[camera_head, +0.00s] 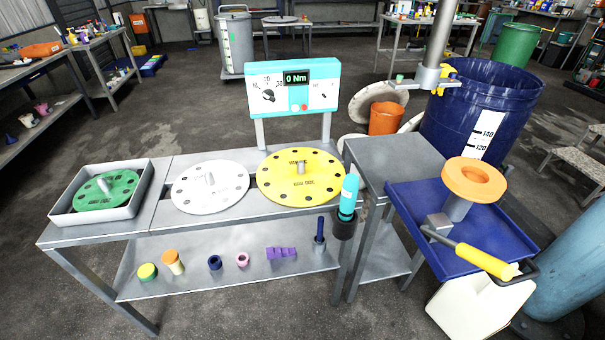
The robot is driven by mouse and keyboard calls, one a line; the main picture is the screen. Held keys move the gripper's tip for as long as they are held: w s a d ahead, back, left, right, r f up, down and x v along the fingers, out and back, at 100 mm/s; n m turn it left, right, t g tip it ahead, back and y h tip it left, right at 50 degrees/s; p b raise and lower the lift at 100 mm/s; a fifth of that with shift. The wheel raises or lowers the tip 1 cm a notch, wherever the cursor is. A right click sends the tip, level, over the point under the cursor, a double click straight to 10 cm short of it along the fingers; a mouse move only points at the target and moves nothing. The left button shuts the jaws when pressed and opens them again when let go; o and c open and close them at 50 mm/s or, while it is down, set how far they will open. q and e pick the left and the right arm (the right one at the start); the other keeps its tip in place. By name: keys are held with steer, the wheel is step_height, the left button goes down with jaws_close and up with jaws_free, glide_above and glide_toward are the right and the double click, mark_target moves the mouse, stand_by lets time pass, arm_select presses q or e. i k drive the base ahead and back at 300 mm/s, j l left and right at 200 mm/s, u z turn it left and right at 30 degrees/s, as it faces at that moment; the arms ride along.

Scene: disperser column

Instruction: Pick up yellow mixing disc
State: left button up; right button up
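The yellow mixing disc (322,172) lies flat on the right part of the grey workbench. It is round with dark holes near its rim, dark lettering and a grey hub standing up at its middle. It lies in front of the teal torque display. Nothing covers it. Neither of my grippers shows in the head view.
A white disc (188,195) lies left of the yellow one, and a green disc (118,188) sits in a grey tray (140,203). The torque display (325,89) stands behind the bench. A teal tool (349,196) hangs at its right end. A blue cart (432,204) holds an orange ring (461,172).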

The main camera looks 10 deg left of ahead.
mark_target(300, 176)
steer(key=j+z, duration=0.4)
steer(key=i+j+z, duration=0.1)
steer(key=j+z, duration=0.15)
steer(key=z, duration=0.15)
steer(key=j+z, duration=0.4)
steer(key=k+l, duration=0.05)
